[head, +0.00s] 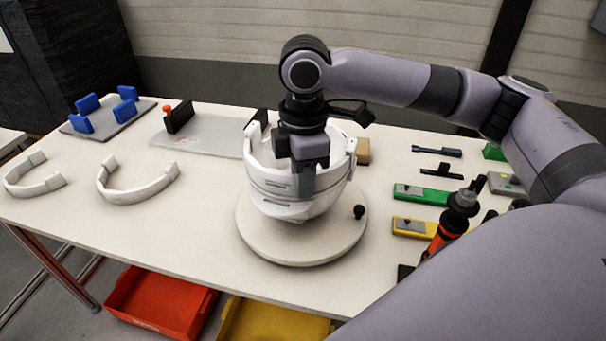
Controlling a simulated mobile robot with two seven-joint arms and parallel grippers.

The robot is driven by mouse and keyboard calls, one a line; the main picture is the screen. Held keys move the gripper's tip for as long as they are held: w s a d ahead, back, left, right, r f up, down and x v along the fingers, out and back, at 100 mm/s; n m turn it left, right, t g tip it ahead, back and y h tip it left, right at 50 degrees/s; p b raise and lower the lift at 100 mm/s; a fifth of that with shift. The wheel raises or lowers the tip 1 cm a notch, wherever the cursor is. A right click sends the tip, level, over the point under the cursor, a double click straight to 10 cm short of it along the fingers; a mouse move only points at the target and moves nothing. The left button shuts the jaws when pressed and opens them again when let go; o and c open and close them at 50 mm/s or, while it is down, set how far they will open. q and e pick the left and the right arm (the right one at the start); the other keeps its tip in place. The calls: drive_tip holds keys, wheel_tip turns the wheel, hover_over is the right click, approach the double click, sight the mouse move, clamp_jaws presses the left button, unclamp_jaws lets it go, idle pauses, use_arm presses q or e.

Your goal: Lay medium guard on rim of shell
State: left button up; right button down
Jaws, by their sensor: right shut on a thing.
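The white helmet shell (294,212) sits on a round white turntable (290,249) in the middle of the table. A white curved guard, which I take as the medium guard (268,178), is at the shell's rim, its band along the near side and its ends pointing up and back. My right gripper (304,188) comes down from above and is shut on the guard's front. The fingers and wrist hide part of the guard and shell. I cannot tell whether the guard rests on the rim or hangs just above it. My left gripper is not in view.
Two loose white guards (139,194) (36,188) lie at the left. Behind are a grey plate with blue blocks (118,120) and another plate (210,136). Red (160,300) and yellow (272,322) bins stand below.

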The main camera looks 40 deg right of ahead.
drive_tip(key=shift+f, duration=0.1)
drive_tip(key=c, duration=1)
unclamp_jaws()
wheel_tip(320, 180, up, 7)
drive_tip(key=shift+r, duration=0.1)
